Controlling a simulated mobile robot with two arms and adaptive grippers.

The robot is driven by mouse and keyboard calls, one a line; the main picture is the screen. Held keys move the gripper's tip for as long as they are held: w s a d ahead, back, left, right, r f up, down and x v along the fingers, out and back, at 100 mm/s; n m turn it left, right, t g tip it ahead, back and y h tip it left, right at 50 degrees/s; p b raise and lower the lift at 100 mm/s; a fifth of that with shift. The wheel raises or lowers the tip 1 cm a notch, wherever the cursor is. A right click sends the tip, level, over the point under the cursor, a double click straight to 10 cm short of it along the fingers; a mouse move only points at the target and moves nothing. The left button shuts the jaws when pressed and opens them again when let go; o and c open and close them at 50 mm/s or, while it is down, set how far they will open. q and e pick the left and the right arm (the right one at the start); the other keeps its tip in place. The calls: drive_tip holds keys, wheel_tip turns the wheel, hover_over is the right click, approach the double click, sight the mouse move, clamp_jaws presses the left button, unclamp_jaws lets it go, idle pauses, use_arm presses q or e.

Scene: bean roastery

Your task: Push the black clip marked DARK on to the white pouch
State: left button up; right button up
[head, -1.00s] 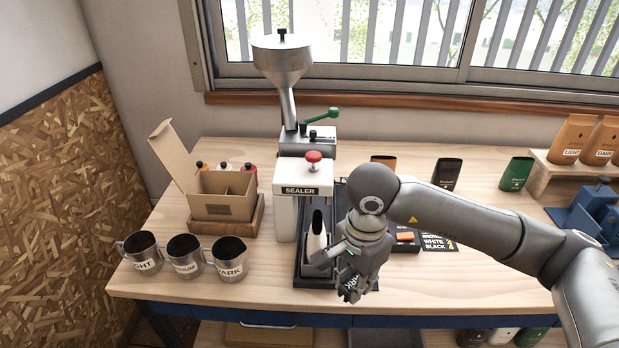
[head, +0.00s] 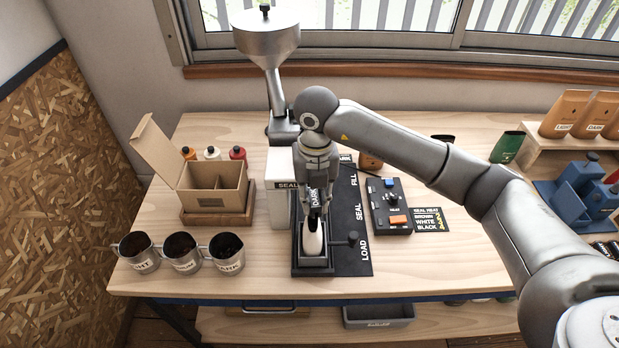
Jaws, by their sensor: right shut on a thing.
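The white pouch (head: 314,240) stands in a black holder (head: 313,271) at the front of the sealer (head: 283,197). My right gripper (head: 317,208) is directly above the pouch, pointing down, shut on the black clip marked DARK (head: 314,197). The clip's white lettering runs up and down. The clip and fingertips overlap the top of the pouch in this view; I cannot tell whether the clip touches it. My left gripper is out of view.
A black control box (head: 392,207) and a colour card (head: 430,219) lie right of the holder. Three metal cups (head: 182,252) and an open carton (head: 212,187) stand to the left. The bench front right is clear.

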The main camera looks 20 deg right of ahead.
sight(313, 214)
drive_tip(key=shift+w+r+m, duration=0.15)
drive_tip(key=shift+w+m, duration=0.1)
drive_tip(key=shift+m, duration=0.15)
drive_tip(key=shift+w+m, duration=0.1)
drive_tip(key=shift+m, duration=0.2)
drive_tip(key=shift+f, duration=0.35)
drive_tip(key=shift+f+b, duration=0.65)
drive_tip(key=shift+f, duration=0.25)
drive_tip(key=shift+f+b, duration=0.9)
drive_tip(key=shift+f, duration=0.1)
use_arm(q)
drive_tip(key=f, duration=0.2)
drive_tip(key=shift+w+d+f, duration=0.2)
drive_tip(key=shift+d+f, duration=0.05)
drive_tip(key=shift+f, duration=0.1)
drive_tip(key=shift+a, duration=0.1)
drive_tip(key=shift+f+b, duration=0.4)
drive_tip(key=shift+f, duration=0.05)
use_arm(e)
drive_tip(key=shift+f, duration=0.15)
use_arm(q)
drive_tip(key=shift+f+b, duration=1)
use_arm(e)
drive_tip(key=shift+f, duration=0.95)
